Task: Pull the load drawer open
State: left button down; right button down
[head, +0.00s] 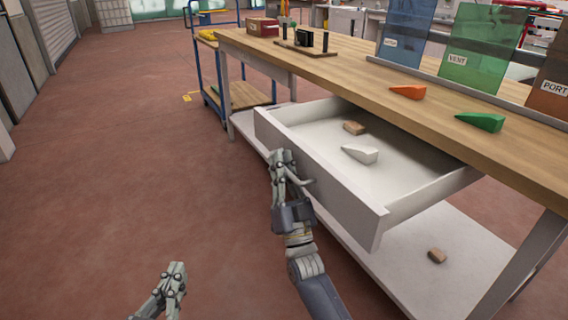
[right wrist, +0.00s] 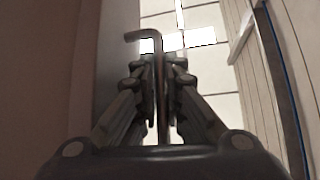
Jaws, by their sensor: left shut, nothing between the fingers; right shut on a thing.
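The load drawer (head: 340,190) is white and stands pulled out from under the wooden bench, its inside in plain view. A white wedge (head: 361,153) and a small brown block (head: 354,128) lie in it. My right gripper (head: 282,162) is at the drawer's front face, shut on the drawer handle. In the right wrist view a bent bar, the handle (right wrist: 160,62), runs between the fingers of the right gripper (right wrist: 161,85). In the head view the handle is mostly hidden by the gripper. My left gripper (head: 176,279) is shut and empty, low over the floor, left of the drawer.
The bench top (head: 345,68) carries an orange wedge (head: 408,92), a green wedge (head: 480,122) and upright coloured panels. A lower shelf (head: 440,275) holds a small brown block (head: 437,255). A blue cart (head: 240,95) stands behind. The floor at left is clear.

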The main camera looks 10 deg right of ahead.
jog(key=shift+f, duration=0.15)
jog(key=c, duration=2)
grip_release()
jog(key=shift+o, duration=0.2)
jog(key=v, duration=1.2)
